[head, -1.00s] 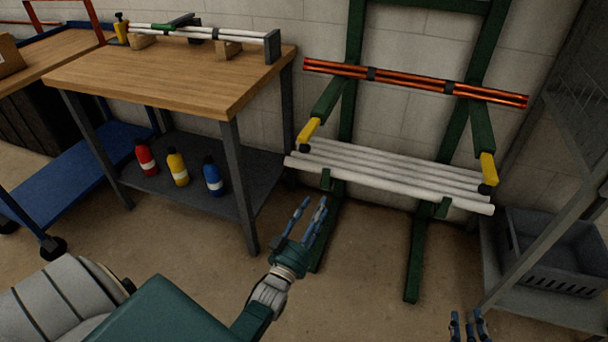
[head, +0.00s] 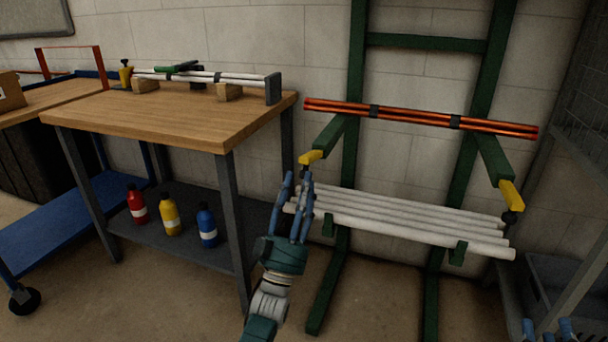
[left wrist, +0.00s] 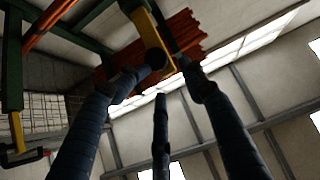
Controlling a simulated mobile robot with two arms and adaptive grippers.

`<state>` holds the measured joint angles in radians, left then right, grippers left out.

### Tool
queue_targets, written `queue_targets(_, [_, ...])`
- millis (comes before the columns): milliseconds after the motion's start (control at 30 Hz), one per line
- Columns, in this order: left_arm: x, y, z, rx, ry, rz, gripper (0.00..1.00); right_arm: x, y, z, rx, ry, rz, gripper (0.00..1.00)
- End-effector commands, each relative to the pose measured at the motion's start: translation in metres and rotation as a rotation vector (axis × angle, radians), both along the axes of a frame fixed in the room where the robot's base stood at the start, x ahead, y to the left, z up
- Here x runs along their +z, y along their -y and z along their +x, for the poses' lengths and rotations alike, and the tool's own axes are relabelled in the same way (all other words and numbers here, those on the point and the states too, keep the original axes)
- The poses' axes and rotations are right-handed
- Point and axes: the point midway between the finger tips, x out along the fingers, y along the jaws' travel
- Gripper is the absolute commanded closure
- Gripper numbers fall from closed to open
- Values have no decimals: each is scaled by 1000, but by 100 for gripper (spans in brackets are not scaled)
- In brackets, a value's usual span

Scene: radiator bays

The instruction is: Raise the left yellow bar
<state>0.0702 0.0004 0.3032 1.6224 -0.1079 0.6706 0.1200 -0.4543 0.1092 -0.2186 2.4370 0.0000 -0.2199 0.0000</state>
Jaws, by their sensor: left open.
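The left yellow bar (head: 311,157) sits at the end of the left green arm of the rack, angled slightly down toward its outer end. It also shows in the left wrist view (left wrist: 152,38), above and between my fingers. My left gripper (head: 297,182) is open and empty, pointing up just below and left of that bar; a small gap seems to remain, though contact is hard to judge. The right yellow bar (head: 511,195) sits on the right green arm. My right gripper (head: 546,328) shows only its fingertips at the bottom right edge; its opening is unclear.
White pipes (head: 400,220) lie across the rack's lower supports, right beside my left fingers. Orange pipes (head: 420,117) lie higher up. A wooden workbench (head: 170,105) stands at left, with bottles (head: 171,215) on its lower shelf. A grey crate (head: 560,285) stands at lower right.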

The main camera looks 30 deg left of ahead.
Motion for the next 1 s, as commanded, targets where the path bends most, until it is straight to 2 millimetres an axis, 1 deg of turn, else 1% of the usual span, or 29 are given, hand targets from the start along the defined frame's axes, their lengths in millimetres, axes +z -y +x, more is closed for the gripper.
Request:
queue_targets(33, [9, -7, 5, 8, 5, -1, 59, 3, 0, 0, 1, 14, 4, 70])
queue_targets(200, [21, -9, 18, 7, 3, -2, 59, 12, -1, -2, 3, 53, 15, 70])
queue_targets(333, [24, -10, 23, 6, 0, -2, 59, 15, -1, -3, 3, 66, 18, 70])
queue_targets(567, [25, -10, 23, 6, -1, -2, 59, 16, -1, -3, 3, 69, 19, 70])
queue_targets(600, [25, -10, 23, 6, -1, -2, 63, 16, -1, -3, 3, 68, 18, 70])
queue_targets(667, [25, -9, 23, 6, -1, -2, 75, 16, -1, -3, 3, 69, 19, 70])
queue_targets(700, [24, -9, 23, 6, -1, -2, 83, 16, -1, -3, 3, 68, 18, 70])
queue_targets(800, [25, -9, 23, 6, -1, -2, 100, 16, -1, -3, 3, 68, 18, 70])
queue_targets(1000, [25, -10, 22, 6, 1, -2, 100, 15, -1, -3, 3, 67, 18, 70])
